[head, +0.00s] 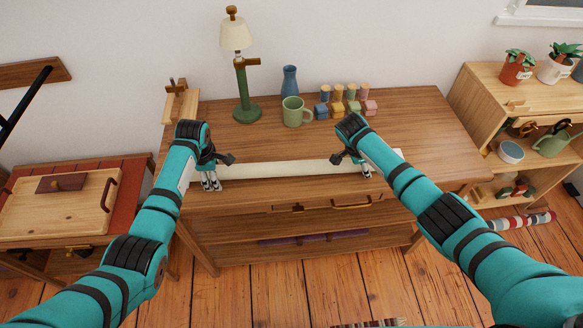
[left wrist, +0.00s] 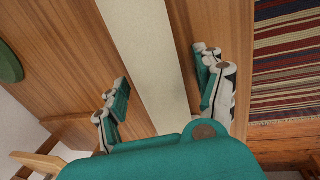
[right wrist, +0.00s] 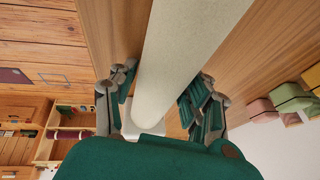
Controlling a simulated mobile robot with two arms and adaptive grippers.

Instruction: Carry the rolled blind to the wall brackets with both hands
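The rolled blind (head: 280,169) is a long cream roll lying along the front of the wooden desk (head: 420,125). My left gripper (head: 219,171) is over its left part; in the left wrist view the open fingers stand on both sides of the roll (left wrist: 150,60), with gaps. My right gripper (head: 352,165) is over its right part; in the right wrist view the open fingers straddle the roll (right wrist: 185,45), apart from it. I cannot make out the wall brackets in any view.
A shelf with plants (head: 500,90) is at right. A low cabinet with a wooden case (head: 50,215) is at left.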

